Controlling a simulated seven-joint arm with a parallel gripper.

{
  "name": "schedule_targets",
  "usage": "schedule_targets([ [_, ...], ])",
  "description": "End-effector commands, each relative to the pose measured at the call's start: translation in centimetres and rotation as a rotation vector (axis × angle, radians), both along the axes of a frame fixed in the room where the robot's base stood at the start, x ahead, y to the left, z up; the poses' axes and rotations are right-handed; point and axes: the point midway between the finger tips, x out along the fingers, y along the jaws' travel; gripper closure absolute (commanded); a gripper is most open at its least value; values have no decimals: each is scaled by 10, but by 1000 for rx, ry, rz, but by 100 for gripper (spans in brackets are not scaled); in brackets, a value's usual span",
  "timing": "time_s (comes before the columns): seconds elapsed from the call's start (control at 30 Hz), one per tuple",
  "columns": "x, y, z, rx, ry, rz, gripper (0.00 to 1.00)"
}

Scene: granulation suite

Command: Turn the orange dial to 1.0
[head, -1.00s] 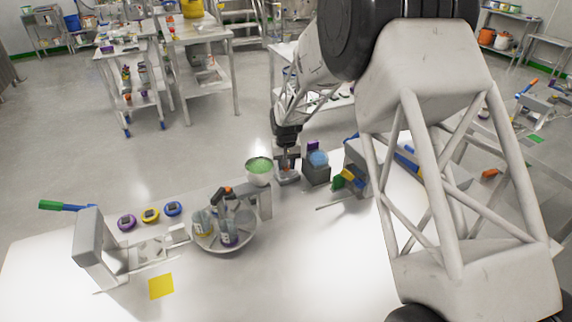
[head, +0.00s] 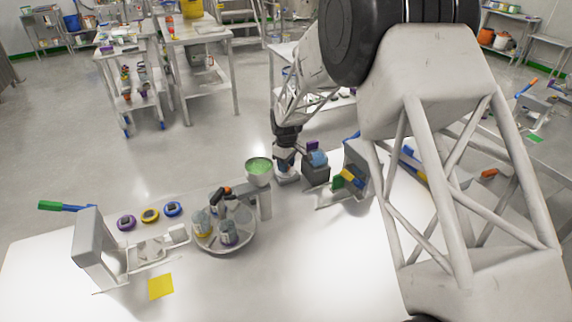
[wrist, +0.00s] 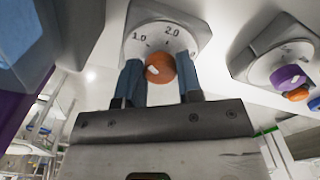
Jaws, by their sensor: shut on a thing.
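In the wrist view the orange dial (wrist: 160,68) sits on a round pale scale plate marked 1.0 and 2.0. A white mark shows on the left part of the knob's face. My gripper (wrist: 161,78) has its two blue-grey fingers on either side of the knob, shut on it. The 1.0 mark is up and left of the knob, and 2.0 is above it. In the head view my gripper (head: 286,168) is down at the far edge of the white bench; the orange dial cannot be made out there.
A second plate with a purple dial (wrist: 287,78) is close on the right in the wrist view. In the head view a green-filled bowl (head: 259,170) stands just left of my gripper, and a grey block (head: 316,172) just right. A round tray (head: 225,247) holds several jars.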

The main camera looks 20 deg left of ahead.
Motion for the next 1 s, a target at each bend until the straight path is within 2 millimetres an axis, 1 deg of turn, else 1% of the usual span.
schedule_targets([
  [0.2,0,0,1,1,-1,47,90],
  [0.57,1,0,1,1,-1,52,90],
  [0.6,1,0,1,1,-1,52,65],
  [0.77,0,0,1,1,-1,52,41],
  [1.0,0,0,1,0,0,51,41],
])
